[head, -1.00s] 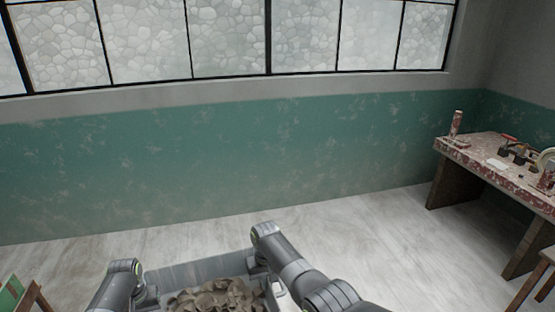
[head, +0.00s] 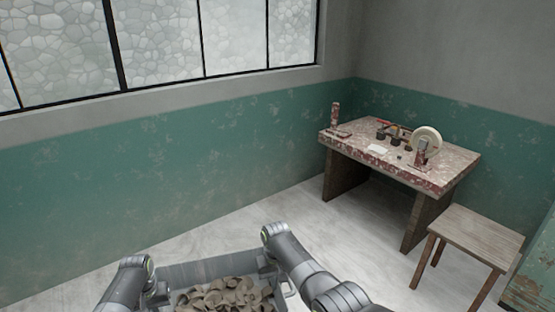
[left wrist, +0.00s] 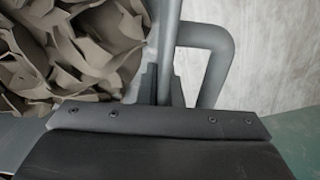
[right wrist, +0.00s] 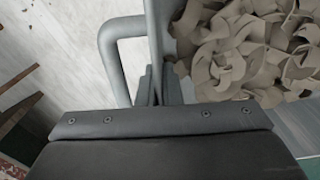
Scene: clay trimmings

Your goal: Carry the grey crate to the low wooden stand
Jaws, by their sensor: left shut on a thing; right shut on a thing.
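The grey crate (head: 212,269) is at the bottom of the head view, held in front of me and full of curled brown clay trimmings (head: 228,295). My left gripper (left wrist: 152,84) is shut on the crate's wall beside a grey bar handle (left wrist: 222,60). My right gripper (right wrist: 158,84) is shut on the opposite wall, beside the other handle (right wrist: 108,52). In the head view, both wrists reach down to the crate's sides; its near part is cut off. A low wooden stand (head: 478,236) with a plain square top is at the lower right, apart from the crate.
A stained workbench (head: 440,178) with tools and a pale wheel (head: 426,140) stands in the corner, behind the stand. A green-painted wall (head: 180,190) runs along the left. Pale floor (head: 375,255) is clear between the crate and the stand.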

